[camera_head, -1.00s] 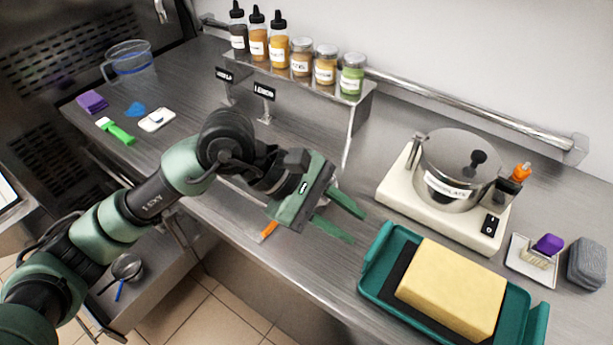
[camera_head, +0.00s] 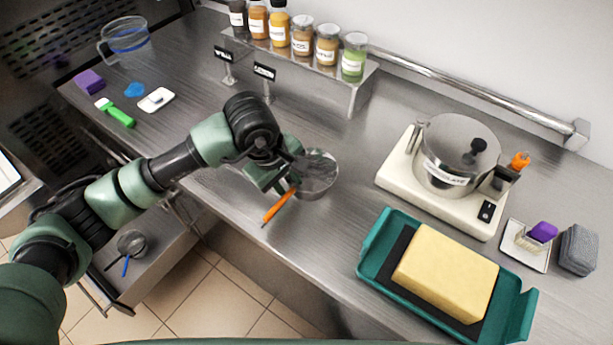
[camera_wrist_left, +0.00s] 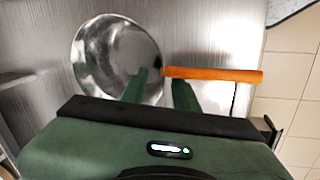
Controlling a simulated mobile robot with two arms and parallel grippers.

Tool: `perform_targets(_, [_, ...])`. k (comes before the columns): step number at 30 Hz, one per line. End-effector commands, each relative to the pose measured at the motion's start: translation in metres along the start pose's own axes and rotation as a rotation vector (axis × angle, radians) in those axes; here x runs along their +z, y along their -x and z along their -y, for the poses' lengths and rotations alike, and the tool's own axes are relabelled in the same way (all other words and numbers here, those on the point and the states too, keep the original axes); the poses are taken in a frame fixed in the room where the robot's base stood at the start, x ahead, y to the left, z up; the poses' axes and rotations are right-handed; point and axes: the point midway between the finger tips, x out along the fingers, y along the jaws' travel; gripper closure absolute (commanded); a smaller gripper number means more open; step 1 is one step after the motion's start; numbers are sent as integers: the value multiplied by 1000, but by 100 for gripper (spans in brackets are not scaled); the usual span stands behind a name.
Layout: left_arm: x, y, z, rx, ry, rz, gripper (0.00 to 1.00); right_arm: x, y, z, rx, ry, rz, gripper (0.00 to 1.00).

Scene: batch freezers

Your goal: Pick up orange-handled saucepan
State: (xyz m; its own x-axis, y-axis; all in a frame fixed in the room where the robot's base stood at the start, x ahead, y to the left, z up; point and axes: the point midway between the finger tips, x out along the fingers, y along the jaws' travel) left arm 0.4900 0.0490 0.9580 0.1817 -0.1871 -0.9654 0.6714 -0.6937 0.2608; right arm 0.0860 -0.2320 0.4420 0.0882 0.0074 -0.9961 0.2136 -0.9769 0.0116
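The orange-handled saucepan is a small shiny metal pan (camera_head: 321,178) on the steel counter near its front edge. Its orange handle (camera_head: 278,206) points toward the front left. My left gripper (camera_head: 292,177) is over the pan, partly hiding it, with its fingers pointing down. In the left wrist view, the gripper (camera_wrist_left: 160,78) is open. One finger overlaps the pan (camera_wrist_left: 100,60) near its rim and the other is beside the orange handle (camera_wrist_left: 215,74). I cannot tell whether they touch it. My right gripper is not in view.
A teal tray (camera_head: 372,262) with a yellow block and a white machine with a steel pot (camera_head: 447,150) stand to the right. A shelf (camera_head: 355,92) with several jars and bottles is behind. An open drawer (camera_head: 165,262) with a blue-handled strainer is below left.

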Motion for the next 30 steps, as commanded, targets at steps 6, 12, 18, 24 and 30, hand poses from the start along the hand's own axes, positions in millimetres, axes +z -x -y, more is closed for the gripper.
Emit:
perform_targets(6, [0, -1, 0, 1, -1, 0, 73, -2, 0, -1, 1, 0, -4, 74])
perform_targets(12, [0, -1, 0, 1, 0, 0, 100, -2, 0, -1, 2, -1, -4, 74])
perform_targets(18, [0, -1, 0, 1, 0, 0, 100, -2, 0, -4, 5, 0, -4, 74])
perform_targets(24, [0, -1, 0, 1, 0, 0, 100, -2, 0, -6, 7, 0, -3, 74])
perform_targets(30, [0, -1, 0, 1, 0, 0, 100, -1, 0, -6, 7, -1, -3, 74])
